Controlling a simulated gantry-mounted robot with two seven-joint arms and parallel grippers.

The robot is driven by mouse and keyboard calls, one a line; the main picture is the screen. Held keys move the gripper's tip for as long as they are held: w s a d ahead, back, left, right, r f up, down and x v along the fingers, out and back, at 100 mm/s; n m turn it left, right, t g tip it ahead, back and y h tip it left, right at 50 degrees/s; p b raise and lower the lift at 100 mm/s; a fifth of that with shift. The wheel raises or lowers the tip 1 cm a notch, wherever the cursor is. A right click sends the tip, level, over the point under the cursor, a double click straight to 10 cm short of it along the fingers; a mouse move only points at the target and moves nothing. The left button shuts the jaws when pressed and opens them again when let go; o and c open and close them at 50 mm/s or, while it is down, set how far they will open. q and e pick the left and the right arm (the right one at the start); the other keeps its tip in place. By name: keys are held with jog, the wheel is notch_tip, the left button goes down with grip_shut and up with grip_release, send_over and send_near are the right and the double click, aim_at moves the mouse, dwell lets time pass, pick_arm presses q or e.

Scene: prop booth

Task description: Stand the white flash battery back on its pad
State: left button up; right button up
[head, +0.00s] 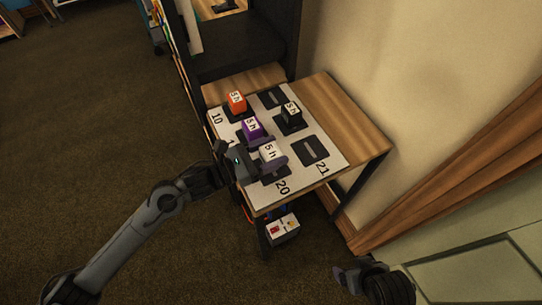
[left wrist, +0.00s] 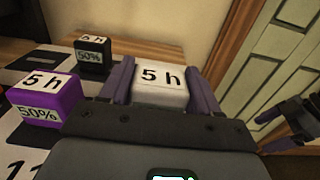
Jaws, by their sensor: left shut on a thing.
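The white flash battery (head: 268,150), labelled "5 h" on top, is upright between the fingers of my left gripper (head: 272,160). It also shows in the left wrist view (left wrist: 161,88), with a purple finger on each side. It is over the front part of the white mat, near a dark pad (head: 276,176) by the number 20. The gripper partly covers that pad, and I cannot tell whether the battery touches it. My right gripper (head: 345,279) is empty, low and away from the table; its fingers look apart in the left wrist view (left wrist: 272,130).
A purple battery (head: 251,129) stands close behind the held one. An orange battery (head: 236,101) and a black battery (head: 291,111) stand farther back. Pads at the back (head: 272,97) and by number 21 (head: 312,150) are bare. A wall borders the wooden table (head: 352,122) on the right.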

pick_arm(q)
jog(key=shift+f, duration=1.1)
jog(key=shift+f+b, duration=0.2)
jog(key=shift+b, duration=0.15)
jog(key=o, duration=1.3)
